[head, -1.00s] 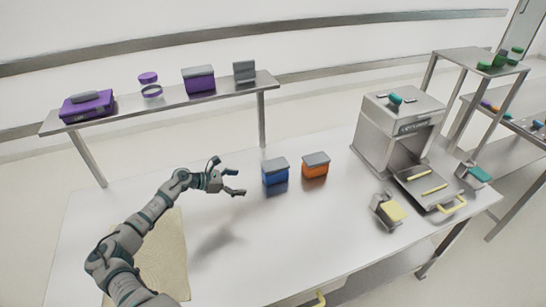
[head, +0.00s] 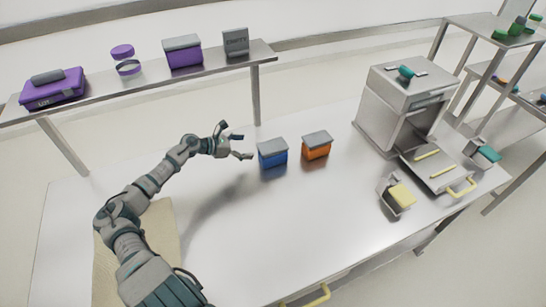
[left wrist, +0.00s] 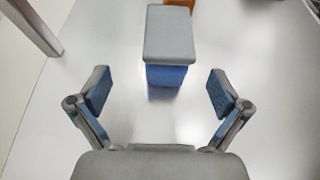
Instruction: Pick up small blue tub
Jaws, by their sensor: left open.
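The small blue tub (head: 273,158) with a grey lid stands upright on the white table (head: 260,225), left of an orange tub. My left gripper (head: 240,143) is open and empty, just left of the blue tub and apart from it. In the left wrist view, the blue tub (left wrist: 168,74) lies ahead, between the lines of the two spread fingers (left wrist: 158,92) but beyond their tips. The lid (left wrist: 170,35) hides much of its body there. My right gripper is not in view.
The orange tub (head: 316,150) stands close to the right of the blue one. A grey metal machine (head: 395,105) and a tray (head: 433,166) stand further right. A raised shelf (head: 220,60) with purple containers runs behind. The table's front middle is clear.

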